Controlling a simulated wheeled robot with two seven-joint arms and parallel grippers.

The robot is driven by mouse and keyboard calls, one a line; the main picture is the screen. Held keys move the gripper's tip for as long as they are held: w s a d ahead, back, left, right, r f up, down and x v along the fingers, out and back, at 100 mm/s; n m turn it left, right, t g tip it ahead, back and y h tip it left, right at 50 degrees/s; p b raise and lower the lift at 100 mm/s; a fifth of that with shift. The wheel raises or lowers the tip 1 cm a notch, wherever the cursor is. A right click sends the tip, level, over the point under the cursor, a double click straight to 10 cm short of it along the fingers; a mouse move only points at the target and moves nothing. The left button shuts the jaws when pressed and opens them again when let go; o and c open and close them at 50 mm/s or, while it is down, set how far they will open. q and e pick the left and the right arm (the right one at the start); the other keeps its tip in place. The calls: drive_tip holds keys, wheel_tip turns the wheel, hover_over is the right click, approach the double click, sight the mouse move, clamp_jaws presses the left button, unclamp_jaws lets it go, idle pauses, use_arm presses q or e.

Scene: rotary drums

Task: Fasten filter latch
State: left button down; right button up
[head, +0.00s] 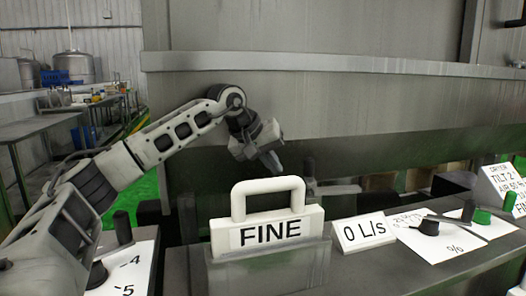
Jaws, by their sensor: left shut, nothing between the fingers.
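A white filter cassette marked FINE (268,232), with a loop handle on top, sits upright in a grey holder (270,272) on the console. Behind it and to the right, a light grey bar (338,189) lies roughly level beside a dark upright post (310,168); it may be the latch, but I cannot tell for sure. My left gripper (274,163) is shut and empty. It points down, above and behind the cassette handle and left of the post, with no contact visible. My right gripper is not in view.
A 0 L/s sign (363,231) stands right of the cassette. Dials sit on white plates, one marked % (429,227) and one at the left (97,274). Green and dark knobs (482,215) are at the right. A large grey machine wall (370,105) rises behind.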

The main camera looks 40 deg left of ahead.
use_arm(q)
drive_tip(key=shift+w+d+f, duration=0.25)
drive_tip(key=shift+w+d, duration=0.6)
drive_tip(key=shift+w+d+f, duration=0.2)
drive_tip(key=shift+w+d, duration=0.6)
drive_tip(key=shift+p, duration=0.35)
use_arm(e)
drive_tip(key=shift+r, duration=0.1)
use_arm(q)
drive_tip(key=shift+w+p, duration=0.15)
drive_tip(key=shift+p, duration=0.25)
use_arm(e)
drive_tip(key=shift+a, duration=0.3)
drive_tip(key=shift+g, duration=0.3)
use_arm(q)
drive_tip(key=shift+w+d, duration=0.1)
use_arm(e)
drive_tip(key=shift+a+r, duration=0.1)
